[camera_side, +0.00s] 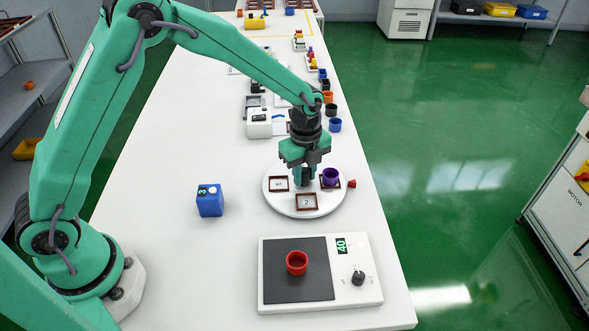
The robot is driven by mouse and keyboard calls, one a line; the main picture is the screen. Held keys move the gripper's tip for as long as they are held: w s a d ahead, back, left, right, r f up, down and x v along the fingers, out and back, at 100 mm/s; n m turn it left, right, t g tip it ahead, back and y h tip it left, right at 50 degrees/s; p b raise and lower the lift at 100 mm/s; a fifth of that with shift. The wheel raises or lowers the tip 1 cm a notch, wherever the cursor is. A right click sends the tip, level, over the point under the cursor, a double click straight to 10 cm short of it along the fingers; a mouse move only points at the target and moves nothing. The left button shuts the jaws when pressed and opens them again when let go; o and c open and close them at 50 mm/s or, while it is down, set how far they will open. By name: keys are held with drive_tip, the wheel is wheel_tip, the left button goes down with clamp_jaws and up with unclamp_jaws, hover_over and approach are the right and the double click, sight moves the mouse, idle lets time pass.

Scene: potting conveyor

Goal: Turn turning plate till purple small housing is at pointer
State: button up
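The white round turning plate (331,202) lies on the table with dark-framed square places on it, one numbered 2 at the front. The purple small housing (331,176) stands upright at the plate's right side, on one of the framed places. A small red piece (352,184), which looks like the pointer, sits just outside the plate's right rim, close to the housing. My gripper (305,181) points down over the middle of the plate, left of the housing. Its fingertips are dark and small here, so I cannot tell whether they hold anything. The plate's back part is hidden behind my gripper.
A white device with a dark pad (318,252) stands in front of the plate, with a red cup (297,262) on it. A blue block (209,200) stands to the left. Several coloured cups and a white box (258,123) stand behind.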

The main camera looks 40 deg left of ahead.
sight(305, 170)
drive_tip(key=shift+o, duration=0.3)
drive_tip(key=shift+r, duration=0.15)
drive_tip(key=shift+r, duration=3.8)
